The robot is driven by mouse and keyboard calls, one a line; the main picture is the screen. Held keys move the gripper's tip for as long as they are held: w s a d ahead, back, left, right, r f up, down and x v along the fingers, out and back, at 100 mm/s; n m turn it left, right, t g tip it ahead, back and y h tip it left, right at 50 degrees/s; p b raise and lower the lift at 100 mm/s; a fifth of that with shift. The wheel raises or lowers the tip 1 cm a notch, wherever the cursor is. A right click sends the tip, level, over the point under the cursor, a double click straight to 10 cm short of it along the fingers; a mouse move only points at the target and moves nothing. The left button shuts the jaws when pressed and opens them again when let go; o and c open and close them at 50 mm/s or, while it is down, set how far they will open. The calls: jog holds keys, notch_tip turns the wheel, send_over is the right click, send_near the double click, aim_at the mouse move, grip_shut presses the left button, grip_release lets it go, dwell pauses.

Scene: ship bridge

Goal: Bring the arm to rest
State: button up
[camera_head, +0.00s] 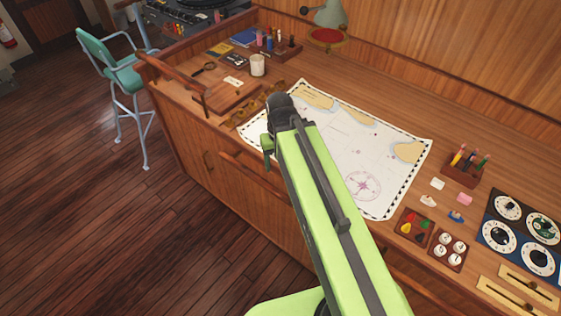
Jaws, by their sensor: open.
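My green arm (335,215) rises from the bottom of the picture and reaches over the front edge of the wooden chart desk (480,135). Its far end is a dark joint (281,108) in front of the chart's left part. A small green piece of my arm shows just below and left of that joint. The jaws of my gripper do not show; the arm seems to hide whatever lies beyond the joint. I see nothing held.
A sea chart (385,185) lies flat on the desk. A white mug (257,65) and pen holders stand behind. At right are a pen block (464,168), small trays (413,224) and dial panels (499,238). A teal chair (122,85) stands left; the floor (80,230) is clear.

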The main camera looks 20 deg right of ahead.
notch_tip(320, 180, down, 12)
jog(key=b, duration=1.2)
jog(key=shift+d+f, duration=0.1)
jog(key=shift+f, duration=0.1)
jog(key=shift+r, duration=0.35)
